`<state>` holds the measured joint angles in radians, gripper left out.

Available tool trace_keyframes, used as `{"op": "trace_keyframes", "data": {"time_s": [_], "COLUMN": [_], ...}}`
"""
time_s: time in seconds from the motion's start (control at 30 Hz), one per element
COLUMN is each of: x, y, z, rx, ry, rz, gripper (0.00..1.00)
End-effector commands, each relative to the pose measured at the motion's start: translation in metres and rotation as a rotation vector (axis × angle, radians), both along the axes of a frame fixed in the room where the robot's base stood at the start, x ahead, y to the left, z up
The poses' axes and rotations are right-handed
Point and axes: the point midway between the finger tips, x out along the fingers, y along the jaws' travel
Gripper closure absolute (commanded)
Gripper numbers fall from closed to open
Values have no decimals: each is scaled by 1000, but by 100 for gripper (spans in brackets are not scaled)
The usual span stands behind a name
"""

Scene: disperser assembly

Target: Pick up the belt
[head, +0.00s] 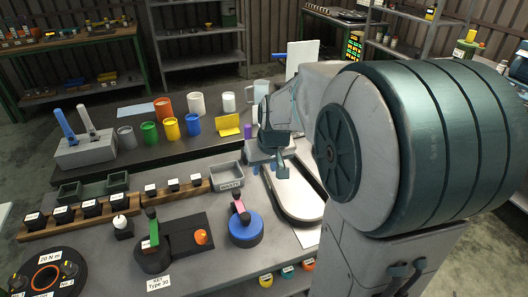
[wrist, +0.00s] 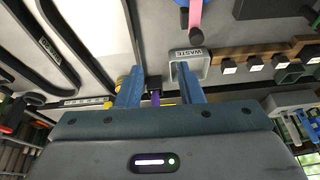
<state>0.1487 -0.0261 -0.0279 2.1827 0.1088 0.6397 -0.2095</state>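A long black loop (head: 312,219) with rounded ends, which looks like the belt, lies around a pale plate on the bench, right of the waste bin. Its far part is hidden behind my arm and gripper. In the wrist view, a black elongated loop (wrist: 78,50) shows at the upper left, with a second dark loop and a label beside it; I cannot tell which is the belt. My gripper (head: 270,171) is above the bench near the far left side of the loop. In the wrist view its blue fingers (wrist: 160,86) are apart, with nothing held between them.
The waste bin (head: 227,178) stands just left of my gripper. A blue disc with a pink handle (head: 245,226) is in front of it. Several coloured cups (head: 171,128), a yellow card (head: 228,125) and a purple item (wrist: 155,97) are behind.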

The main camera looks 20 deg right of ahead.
Motion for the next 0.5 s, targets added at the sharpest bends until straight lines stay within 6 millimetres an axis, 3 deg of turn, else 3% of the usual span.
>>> {"op": "trace_keyframes", "data": {"time_s": [0.1, 0.2, 0.5], "x": [39, 62, 91], "y": [-24, -39, -59], "z": [-26, -42, -70], "rx": [-5, -10, -20], "ry": [-10, -21, -35], "rz": [-20, -30, -39], "gripper": [66, 66, 66]}}
